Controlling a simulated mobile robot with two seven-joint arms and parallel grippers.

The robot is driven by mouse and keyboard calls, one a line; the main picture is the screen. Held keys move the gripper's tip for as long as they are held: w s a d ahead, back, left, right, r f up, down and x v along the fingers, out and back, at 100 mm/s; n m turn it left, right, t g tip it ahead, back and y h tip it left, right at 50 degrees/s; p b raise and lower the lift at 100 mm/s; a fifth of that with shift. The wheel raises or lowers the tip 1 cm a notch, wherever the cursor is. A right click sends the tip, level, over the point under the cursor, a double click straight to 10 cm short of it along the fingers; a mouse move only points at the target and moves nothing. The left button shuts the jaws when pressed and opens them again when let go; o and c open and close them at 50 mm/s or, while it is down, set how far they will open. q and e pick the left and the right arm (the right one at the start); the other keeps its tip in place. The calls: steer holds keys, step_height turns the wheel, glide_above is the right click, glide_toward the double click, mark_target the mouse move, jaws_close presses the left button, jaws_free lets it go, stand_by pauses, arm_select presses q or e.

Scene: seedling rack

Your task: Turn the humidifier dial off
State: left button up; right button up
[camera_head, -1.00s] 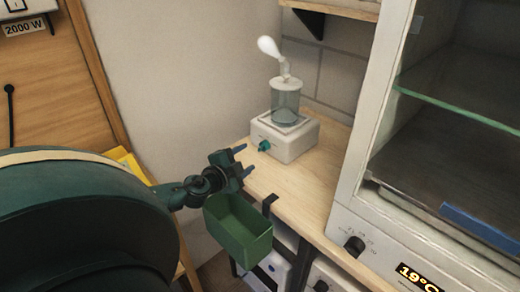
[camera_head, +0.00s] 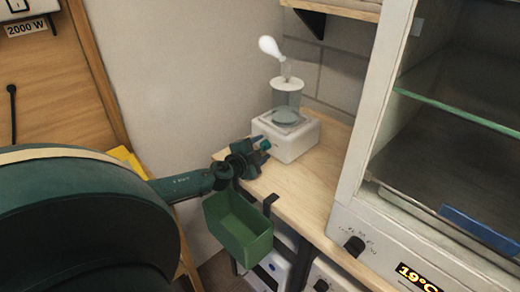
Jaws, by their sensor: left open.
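The humidifier is a white box (camera_head: 296,142) with a clear tank (camera_head: 287,98) on top and a white puff of mist (camera_head: 269,46) above its nozzle. It stands on the wooden bench near the back wall. Its teal dial (camera_head: 265,145) is on the front face, partly hidden by my gripper. My left gripper (camera_head: 261,148) is at the dial, with its open fingers on either side of it. I cannot tell whether the fingers touch the dial. My right gripper is not in view.
A green bin (camera_head: 241,232) hangs on the front edge of the wooden bench (camera_head: 306,188), just below my left gripper. A white cabinet (camera_head: 347,200) with a glass shelf stands at the right, showing 19°C. A shelf (camera_head: 345,9) is above.

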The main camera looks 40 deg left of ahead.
arm_select(q)
steer(key=c, duration=1)
